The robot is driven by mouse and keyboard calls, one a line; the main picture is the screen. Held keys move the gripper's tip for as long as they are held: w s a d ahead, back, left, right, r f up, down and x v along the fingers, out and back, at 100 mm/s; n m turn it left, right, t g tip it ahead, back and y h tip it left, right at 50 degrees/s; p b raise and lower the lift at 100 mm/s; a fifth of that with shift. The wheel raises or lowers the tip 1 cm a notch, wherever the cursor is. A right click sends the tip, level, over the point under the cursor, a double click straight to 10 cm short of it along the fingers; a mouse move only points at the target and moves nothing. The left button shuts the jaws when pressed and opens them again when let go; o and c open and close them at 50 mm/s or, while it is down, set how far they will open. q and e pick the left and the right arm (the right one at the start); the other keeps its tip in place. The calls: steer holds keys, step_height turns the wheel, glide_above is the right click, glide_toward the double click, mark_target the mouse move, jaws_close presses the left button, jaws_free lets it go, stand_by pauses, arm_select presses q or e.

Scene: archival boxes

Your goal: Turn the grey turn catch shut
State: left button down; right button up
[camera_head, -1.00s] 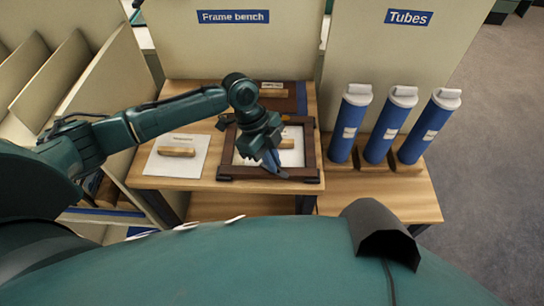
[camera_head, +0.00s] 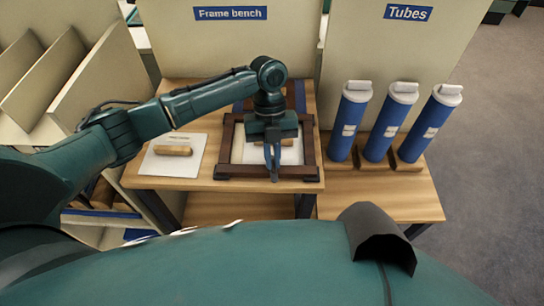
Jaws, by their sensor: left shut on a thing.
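A dark brown wooden frame (camera_head: 230,172) lies flat on the frame bench, with a white panel and a wooden handle block (camera_head: 288,143) inside it. My left gripper (camera_head: 273,176) points down over the frame, its fingertips at the middle of the front rail. Its fingers are closed together on something small there. This fits the grey turn catch, but the fingers cover it and I cannot see which way it is turned. My right gripper is out of view.
A white board (camera_head: 158,163) with a wooden handle lies left of the frame on the wooden bench (camera_head: 158,184). Three blue tubes (camera_head: 382,130) with white caps stand in wooden holders to the right. A cream panel labelled Frame bench (camera_head: 280,45) rises behind.

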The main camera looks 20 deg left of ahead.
arm_select(q)
steer(key=shift+m+y, duration=0.4)
steer(key=shift+m, duration=0.4)
steer(key=c, duration=1.6)
jaws_free()
steer(key=shift+o, duration=0.2)
steer(key=v, duration=1.3)
steer(key=shift+w+b, duration=0.15)
steer(key=shift+b, duration=0.3)
